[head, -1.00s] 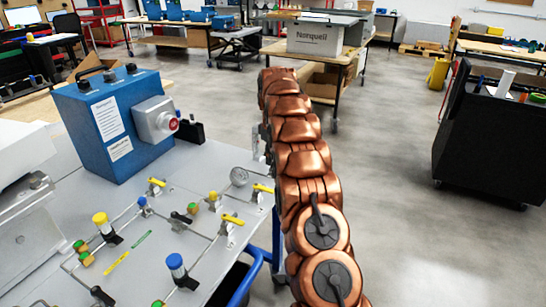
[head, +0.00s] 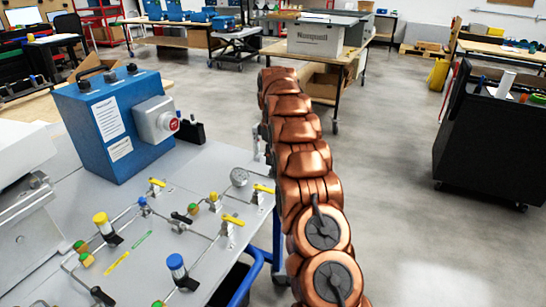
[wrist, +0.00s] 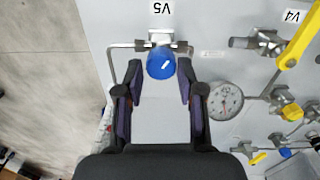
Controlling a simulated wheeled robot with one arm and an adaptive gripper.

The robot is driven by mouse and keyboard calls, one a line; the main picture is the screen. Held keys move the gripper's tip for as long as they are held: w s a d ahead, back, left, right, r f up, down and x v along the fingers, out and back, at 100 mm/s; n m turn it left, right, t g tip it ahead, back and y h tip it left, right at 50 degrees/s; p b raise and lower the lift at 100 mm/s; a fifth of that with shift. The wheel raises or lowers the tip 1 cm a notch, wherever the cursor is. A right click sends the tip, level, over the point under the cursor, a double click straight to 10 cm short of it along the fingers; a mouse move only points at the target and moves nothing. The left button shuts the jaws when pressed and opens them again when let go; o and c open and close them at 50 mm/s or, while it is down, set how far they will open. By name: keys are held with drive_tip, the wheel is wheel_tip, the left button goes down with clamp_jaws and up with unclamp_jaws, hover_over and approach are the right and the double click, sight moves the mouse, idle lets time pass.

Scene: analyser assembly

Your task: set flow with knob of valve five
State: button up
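Valve five's round blue knob (wrist: 161,65) shows in the wrist view, just below an upside-down "V5" label (wrist: 160,8) on the grey panel. It sits on a thin metal pipe. My gripper (wrist: 160,64) is open, with one dark finger on each side of the knob. A gap shows between each fingertip and the knob, so neither appears to touch it. In the head view my copper arm hides my gripper, and I cannot make out the V5 knob there.
A pressure gauge (wrist: 226,100) is close right of my gripper, with V4's yellow handle (wrist: 299,42) beyond it. In the head view, a blue analyser box (head: 115,125) stands on the bench among several valves. Open floor (head: 390,180) lies right of my arm.

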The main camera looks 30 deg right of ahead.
drive_tip(key=shift+o, duration=1.3)
drive_tip(key=shift+s+f, duration=0.1)
drive_tip(key=shift+m, duration=0.3)
